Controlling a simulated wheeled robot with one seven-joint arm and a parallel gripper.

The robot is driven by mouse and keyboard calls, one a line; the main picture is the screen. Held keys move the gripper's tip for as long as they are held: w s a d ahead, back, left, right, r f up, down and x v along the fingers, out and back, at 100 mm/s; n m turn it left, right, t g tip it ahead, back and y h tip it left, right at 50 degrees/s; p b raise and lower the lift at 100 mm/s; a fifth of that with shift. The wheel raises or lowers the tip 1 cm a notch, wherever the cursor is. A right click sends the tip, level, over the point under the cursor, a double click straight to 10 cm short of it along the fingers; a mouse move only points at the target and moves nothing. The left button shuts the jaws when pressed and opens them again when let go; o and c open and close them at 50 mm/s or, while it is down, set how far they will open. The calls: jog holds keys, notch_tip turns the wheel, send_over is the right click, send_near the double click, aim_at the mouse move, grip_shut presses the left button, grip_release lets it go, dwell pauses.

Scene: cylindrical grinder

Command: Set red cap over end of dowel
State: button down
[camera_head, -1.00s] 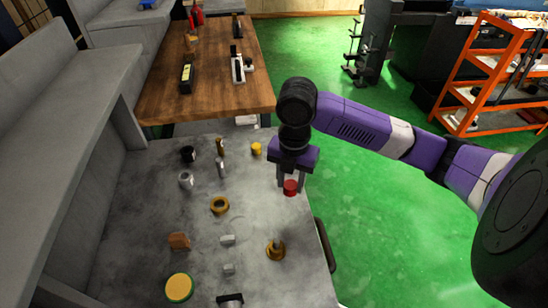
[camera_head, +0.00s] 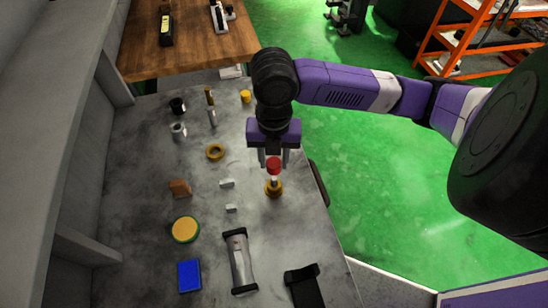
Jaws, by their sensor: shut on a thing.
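The red cap (camera_head: 273,164) is held between the two fingers of my gripper (camera_head: 274,161), which is shut on it and points down. A brass-coloured holder (camera_head: 274,189) stands on the grey table directly below the cap in the picture. A short pale upright piece (camera_head: 274,179), apparently the dowel, shows between the cap and the holder. The cap lines up with its top end. I cannot tell whether the cap is around the end, touching it, or just above it.
The grey table (camera_head: 140,215) carries a brass ring (camera_head: 215,152), small grey blocks, a yellow-topped green disc (camera_head: 186,229), a blue box (camera_head: 189,276) and a clear tube with black ends (camera_head: 240,262). The table's right edge and a dark handle (camera_head: 318,184) are close to the gripper.

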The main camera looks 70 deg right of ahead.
aim_at(274, 179)
jog(key=shift+f+b, duration=3.65)
jog(key=shift+f, duration=0.05)
jog(key=c, duration=0.8)
grip_release()
jog(key=shift+r, duration=3.9)
jog(key=shift+s, duration=0.15)
